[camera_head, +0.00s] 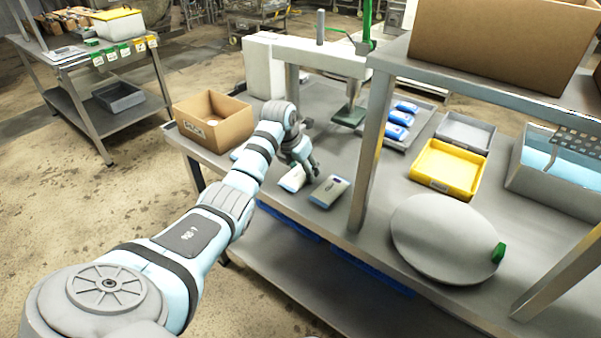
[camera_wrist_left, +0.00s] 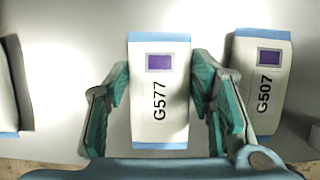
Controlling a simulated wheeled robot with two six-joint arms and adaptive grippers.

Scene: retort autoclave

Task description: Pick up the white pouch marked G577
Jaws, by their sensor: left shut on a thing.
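The white pouch marked G577 (camera_wrist_left: 158,122) lies flat between the two green-padded fingers of my left gripper (camera_wrist_left: 161,80). It has a purple square and pale blue ends. In the head view the pouch (camera_head: 291,179) lies on the steel table below my left gripper (camera_head: 302,168), which partly covers it. My left gripper is shut on this pouch by its sides. My right gripper is not in view.
Another pouch (camera_wrist_left: 8,100) shows at the wrist view's left edge. An open cardboard box (camera_head: 213,125) stands left of my gripper. A table post (camera_head: 371,150) rises to the right. Beyond are blue-white pouches on a tray (camera_head: 425,118), a yellow bin (camera_head: 447,169) and a round grey disc (camera_head: 445,238).

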